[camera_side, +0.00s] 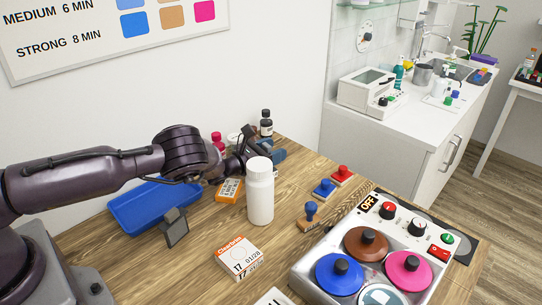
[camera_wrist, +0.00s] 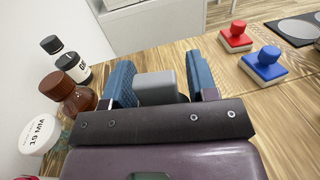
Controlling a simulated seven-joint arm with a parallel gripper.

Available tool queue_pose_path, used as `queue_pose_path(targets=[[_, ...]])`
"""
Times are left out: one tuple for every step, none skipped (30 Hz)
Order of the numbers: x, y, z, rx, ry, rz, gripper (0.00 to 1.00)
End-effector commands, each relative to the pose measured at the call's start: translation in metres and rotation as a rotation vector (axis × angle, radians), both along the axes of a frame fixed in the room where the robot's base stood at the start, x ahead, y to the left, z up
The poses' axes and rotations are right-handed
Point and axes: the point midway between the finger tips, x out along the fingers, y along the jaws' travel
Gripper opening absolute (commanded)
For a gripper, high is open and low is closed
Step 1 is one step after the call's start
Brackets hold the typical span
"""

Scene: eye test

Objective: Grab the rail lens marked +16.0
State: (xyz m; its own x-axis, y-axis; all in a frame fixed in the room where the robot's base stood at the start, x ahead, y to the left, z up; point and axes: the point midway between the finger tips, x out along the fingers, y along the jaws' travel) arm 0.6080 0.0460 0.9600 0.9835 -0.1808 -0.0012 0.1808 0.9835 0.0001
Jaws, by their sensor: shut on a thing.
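My gripper (camera_wrist: 159,70) has two blue fingers, one on each side of a grey block (camera_wrist: 155,88), and is shut on it. The block has a lighter rounded top and a darker lower part. No marking shows on it, so I cannot tell whether it is the lens marked +16.0. In the side view my gripper (camera_side: 266,154) is at the back edge of the table, behind the white bottle, and the block is not clear there. No mark +16.0 is readable anywhere.
A white bottle (camera_side: 260,192) stands in front of my gripper. A brown bottle (camera_wrist: 70,92) and white lid (camera_wrist: 38,136) are close on the left in the wrist view. Stamps (camera_side: 324,188), a burner unit (camera_side: 310,262), a blue tray (camera_side: 135,209) and a small carton (camera_side: 238,258) surround the work.

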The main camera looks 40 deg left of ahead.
Motion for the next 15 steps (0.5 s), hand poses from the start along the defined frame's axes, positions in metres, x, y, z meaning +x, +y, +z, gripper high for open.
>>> queue_pose_path(targets=[[0.001, 0.000, 0.005, 0.001, -0.003, -0.001, 0.26], [0.001, 0.000, 0.009, 0.001, -0.004, -0.001, 0.26], [0.001, 0.000, 0.015, 0.001, -0.005, 0.000, 0.26], [0.001, 0.000, 0.021, 0.000, -0.005, 0.000, 0.26], [0.001, -0.001, 0.026, 0.000, -0.006, 0.000, 0.26], [-0.002, -0.001, 0.033, 0.001, -0.004, 0.000, 0.26], [-0.007, -0.001, 0.036, 0.002, -0.002, 0.001, 0.26], [-0.011, -0.002, 0.042, 0.001, -0.002, 0.001, 0.26], [-0.018, -0.002, 0.049, 0.000, -0.002, 0.001, 0.26], [-0.023, -0.003, 0.056, 0.001, -0.003, 0.002, 0.26], [-0.029, -0.003, 0.063, 0.001, -0.004, 0.002, 0.26], [-0.036, -0.004, 0.071, -0.002, -0.004, 0.002, 0.26], [-0.042, -0.004, 0.078, 0.000, -0.004, 0.001, 0.26], [-0.047, -0.005, 0.085, 0.000, -0.004, 0.001, 0.26], [-0.056, -0.005, 0.092, -0.002, -0.003, 0.001, 0.26]])
